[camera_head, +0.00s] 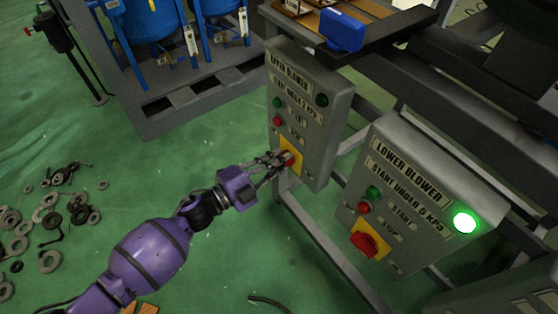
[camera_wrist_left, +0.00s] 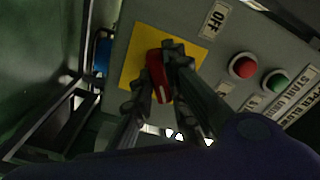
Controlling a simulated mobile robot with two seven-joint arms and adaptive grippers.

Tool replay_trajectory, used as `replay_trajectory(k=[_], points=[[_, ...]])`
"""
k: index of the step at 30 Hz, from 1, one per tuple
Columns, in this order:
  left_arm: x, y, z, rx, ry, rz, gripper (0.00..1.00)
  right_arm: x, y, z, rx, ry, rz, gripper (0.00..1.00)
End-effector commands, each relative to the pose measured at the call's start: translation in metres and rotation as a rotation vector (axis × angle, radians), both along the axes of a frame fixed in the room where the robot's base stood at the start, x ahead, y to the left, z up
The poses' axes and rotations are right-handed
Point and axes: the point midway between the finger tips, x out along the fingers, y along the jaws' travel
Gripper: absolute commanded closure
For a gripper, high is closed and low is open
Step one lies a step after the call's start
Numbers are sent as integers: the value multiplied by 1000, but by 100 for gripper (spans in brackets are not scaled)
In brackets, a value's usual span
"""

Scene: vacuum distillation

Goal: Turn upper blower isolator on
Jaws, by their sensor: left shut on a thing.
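The upper blower panel (camera_head: 314,112) is a grey box with a label at its top, a green button (camera_head: 277,102), a red button (camera_head: 277,121) and an unlit dark green lamp (camera_head: 321,100). Its isolator is a red knob (camera_wrist_left: 158,82) on a yellow plate (camera_wrist_left: 136,62) at the panel's lower part; the knob also shows partly in the head view (camera_head: 290,157). My left gripper (camera_wrist_left: 161,74) is shut on the red knob, one finger on each side. An "OFF" label (camera_wrist_left: 215,20) is beside the plate in the wrist view. My right gripper is not in view.
The lower blower panel (camera_head: 420,190) stands to the right with a lit green lamp (camera_head: 466,222) and a red isolator (camera_head: 368,241). Blue vessels (camera_head: 150,20) stand behind in a grey frame. Loose rings (camera_head: 50,218) lie on the green floor at left.

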Motion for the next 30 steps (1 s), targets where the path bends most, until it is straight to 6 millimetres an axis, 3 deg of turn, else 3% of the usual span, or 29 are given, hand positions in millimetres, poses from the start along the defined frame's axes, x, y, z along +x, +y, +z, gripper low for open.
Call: replay_trajectory(k=[15,30], points=[[0,0,-1,255,-351,0,100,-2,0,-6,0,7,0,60],[-1,0,-1,352,-481,-1,100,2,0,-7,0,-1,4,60]])
